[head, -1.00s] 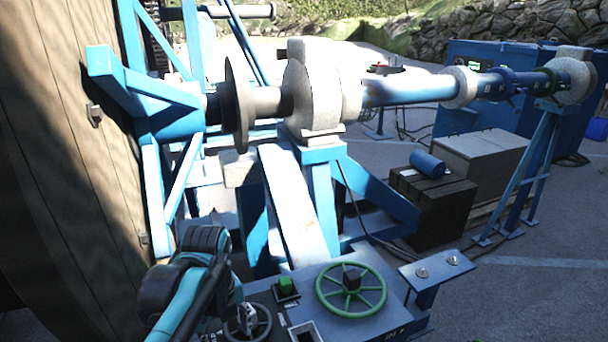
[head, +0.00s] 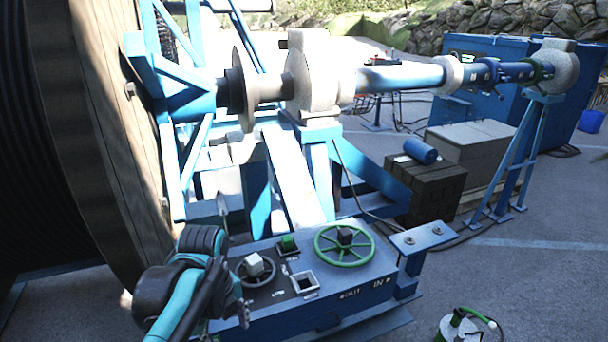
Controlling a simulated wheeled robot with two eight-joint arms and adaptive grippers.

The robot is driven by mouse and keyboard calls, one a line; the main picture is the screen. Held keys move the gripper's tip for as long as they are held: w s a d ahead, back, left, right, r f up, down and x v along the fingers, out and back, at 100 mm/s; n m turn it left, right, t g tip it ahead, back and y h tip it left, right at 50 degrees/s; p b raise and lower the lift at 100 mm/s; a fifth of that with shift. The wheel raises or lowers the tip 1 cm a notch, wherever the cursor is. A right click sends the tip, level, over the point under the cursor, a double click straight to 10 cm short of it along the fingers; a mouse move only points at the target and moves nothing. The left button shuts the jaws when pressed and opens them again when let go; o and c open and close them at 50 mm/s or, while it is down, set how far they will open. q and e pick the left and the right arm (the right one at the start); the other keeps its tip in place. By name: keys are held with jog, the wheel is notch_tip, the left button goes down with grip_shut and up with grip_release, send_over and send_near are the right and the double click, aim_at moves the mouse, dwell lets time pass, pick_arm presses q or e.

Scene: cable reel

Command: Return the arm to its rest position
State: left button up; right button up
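My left arm (head: 185,290), dark with teal links, comes in from the bottom left, folded beside the left end of the blue control console (head: 345,300). Its gripper (head: 243,314) seems to hang at the console's left front edge, small and dark. I cannot tell if its fingers are open or shut. It appears apart from the small grey handwheel (head: 256,269) with a pale block-shaped hub. The green handwheel (head: 343,246) and green button (head: 288,244) are clear of the arm. My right gripper is not in view.
A large cable reel (head: 100,130) fills the left side. A blue frame (head: 320,175) carries the shaft (head: 400,78) behind the console. A dark crate (head: 425,187) and grey box (head: 480,140) stand at right. A green and white object (head: 462,328) is at the bottom right. Open pavement lies right.

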pick_arm(q)
jog(key=s+a+f+n+t+b, duration=0.1)
jog(key=s+f+n+t+b, duration=0.1)
jog(key=f+n+b, duration=0.5)
jog(key=s+a+f+n+t+b, duration=0.1)
jog(key=s+f+n+t+b, duration=0.1)
jog(key=f+n+t+b, duration=0.2)
jog(key=shift+s+f+n+t+b, duration=0.25)
jog(key=shift+f+n+b, duration=1.2)
jog(key=shift+f+n, duration=4.5)
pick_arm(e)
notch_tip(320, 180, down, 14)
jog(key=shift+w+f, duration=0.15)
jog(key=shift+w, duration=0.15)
pick_arm(q)
notch_tip(320, 180, up, 4)
jog(key=n, duration=0.3)
jog(key=shift+f+n, duration=0.1)
jog(key=shift+n, duration=0.25)
